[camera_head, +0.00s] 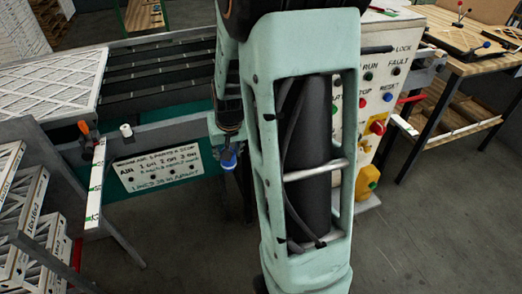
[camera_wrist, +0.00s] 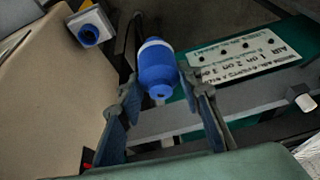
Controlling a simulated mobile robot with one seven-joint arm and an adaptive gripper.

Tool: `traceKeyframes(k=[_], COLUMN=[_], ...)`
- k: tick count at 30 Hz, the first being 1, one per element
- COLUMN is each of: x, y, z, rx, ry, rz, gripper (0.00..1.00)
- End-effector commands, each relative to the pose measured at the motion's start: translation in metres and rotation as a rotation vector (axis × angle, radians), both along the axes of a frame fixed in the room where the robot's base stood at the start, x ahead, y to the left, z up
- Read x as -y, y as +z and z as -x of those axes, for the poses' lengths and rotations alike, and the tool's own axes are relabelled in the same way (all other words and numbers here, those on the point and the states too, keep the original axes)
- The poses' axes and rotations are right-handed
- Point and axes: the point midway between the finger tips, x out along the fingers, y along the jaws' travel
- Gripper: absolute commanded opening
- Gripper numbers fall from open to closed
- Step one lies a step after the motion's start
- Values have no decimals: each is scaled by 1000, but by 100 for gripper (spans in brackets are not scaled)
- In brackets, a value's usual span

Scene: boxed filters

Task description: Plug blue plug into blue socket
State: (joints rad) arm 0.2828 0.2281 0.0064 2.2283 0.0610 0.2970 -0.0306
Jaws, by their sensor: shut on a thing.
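My gripper (camera_wrist: 158,76) is shut on the blue plug (camera_wrist: 157,68); its two fingers sit on either side of the plug. The plug is a blue rounded body with a pale ring around it. The blue socket (camera_wrist: 88,32) is a blue ring in a pale square housing on the beige cabinet face, up and left of the plug in the wrist view. Plug and socket are apart. My arm hides the socket in the head view.
The control cabinet (camera_head: 398,75) with buttons stands behind my arm, with yellow (camera_head: 367,182) and red (camera_head: 378,127) fittings low on its front. A conveyor (camera_head: 160,72) with a white sign (camera_head: 158,168) is at left. A filter rack (camera_head: 30,232) stands front left.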

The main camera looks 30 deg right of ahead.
Motion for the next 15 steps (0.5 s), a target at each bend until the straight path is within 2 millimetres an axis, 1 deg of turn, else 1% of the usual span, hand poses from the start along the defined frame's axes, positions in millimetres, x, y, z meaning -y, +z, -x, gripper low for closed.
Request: traceKeyframes(k=[1,3,6,9,10,12,15], x=[28,61,101,130,137,148,155], y=[-24,-40,-58,-70,-73,-77,-79], z=[2,4,11,19,21,24,26], rx=[-4,-2,-4,-5,-5,-5,-4], ry=[-62,-133,-216,-275,-288,-312,-326], rz=[0,2,10,17,19,22,25], gripper=[6,6,6,6,6,6,6])
